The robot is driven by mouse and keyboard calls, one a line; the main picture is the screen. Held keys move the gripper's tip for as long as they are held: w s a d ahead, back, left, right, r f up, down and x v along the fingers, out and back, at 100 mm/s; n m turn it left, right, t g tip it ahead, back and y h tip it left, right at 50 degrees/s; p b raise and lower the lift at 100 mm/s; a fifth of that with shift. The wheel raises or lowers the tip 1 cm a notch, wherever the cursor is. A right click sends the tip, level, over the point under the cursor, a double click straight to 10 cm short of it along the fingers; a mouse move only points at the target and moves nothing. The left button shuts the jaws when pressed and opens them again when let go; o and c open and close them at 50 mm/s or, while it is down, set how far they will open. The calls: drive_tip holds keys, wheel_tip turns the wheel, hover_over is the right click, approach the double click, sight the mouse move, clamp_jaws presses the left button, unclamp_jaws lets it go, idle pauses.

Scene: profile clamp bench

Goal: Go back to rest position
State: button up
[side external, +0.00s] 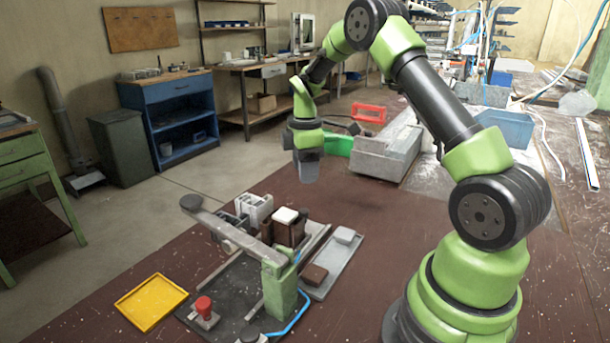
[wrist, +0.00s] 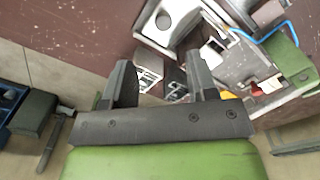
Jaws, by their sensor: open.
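My gripper (side external: 308,172) hangs in the air above the brown bench, behind and above the clamp fixture. In the wrist view, the two dark fingers of my gripper (wrist: 162,75) stand apart with nothing between them. The clamp fixture has a dark base plate (side external: 243,290), a green post (side external: 279,290) and a long grey arm (side external: 232,234) reaching left. A brown block with a white top (side external: 287,217) stands beside pale grey profile parts (side external: 254,208). Parts of the fixture also show beyond the fingers in the wrist view, partly hidden by them.
A yellow tray (side external: 151,302) and a red button (side external: 203,306) lie at the front left. A grey tray (side external: 330,265) holds a brown block (side external: 314,275) and a pale block (side external: 345,236). A grey metal box (side external: 386,157) and a green bin (side external: 338,145) stand behind my gripper.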

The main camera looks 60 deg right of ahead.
drive_tip(key=s+a+r+m+t, duration=0.2)
drive_tip(key=a+r+m, duration=0.1)
drive_tip(key=a+r, duration=0.3)
drive_tip(key=s+a+r+m+t, duration=0.15)
drive_tip(key=a+r, duration=0.25)
drive_tip(key=r, duration=0.4)
drive_tip(key=s+a+r+m+t+y, duration=0.1)
drive_tip(key=s+a+m, duration=0.3)
drive_tip(key=s, duration=0.4)
drive_tip(key=s+a+r+m+t+y, duration=0.1)
drive_tip(key=s+a+r+m+t, duration=0.1)
drive_tip(key=s+a+m, duration=0.2)
drive_tip(key=s+a, duration=0.2)
drive_tip(key=s, duration=0.1)
drive_tip(key=shift+s+r+t, duration=0.25)
drive_tip(key=shift+s+t, duration=0.1)
drive_tip(key=shift+d+m, duration=0.1)
drive_tip(key=shift+m, duration=0.15)
